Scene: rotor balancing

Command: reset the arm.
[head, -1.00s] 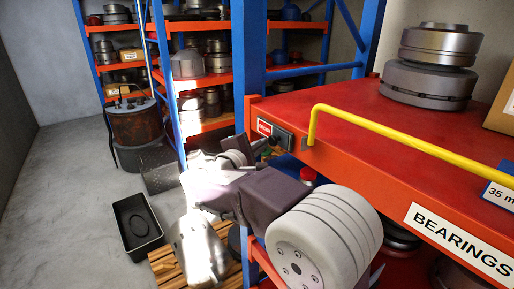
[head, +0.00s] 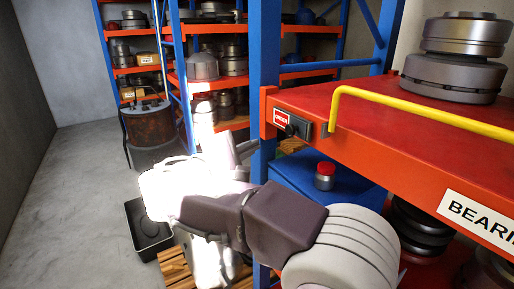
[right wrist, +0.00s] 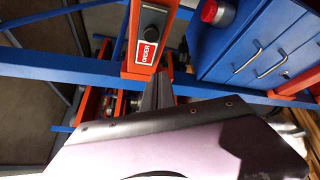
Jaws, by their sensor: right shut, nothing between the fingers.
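My right arm reaches in from the lower right of the head view, with a pale ribbed joint and dark links. Its gripper (head: 244,149) is at the blue upright, left of and a little below the black knob with a red label on the orange shelf end. In the right wrist view the right gripper's narrow dark fingers (right wrist: 162,88) are together and empty, just below the red-and-white label. Bright glare washes out part of the wrist in the head view. My left gripper is not in view.
The red shelf (head: 400,103) has a yellow rail (head: 420,112) and stacked metal rotors (head: 455,75). A red-topped button (head: 325,175) stands on a blue cabinet (head: 345,197) below. A black bin (head: 148,235) and wooden pallet (head: 175,268) are on the floor. Grey floor is clear at left.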

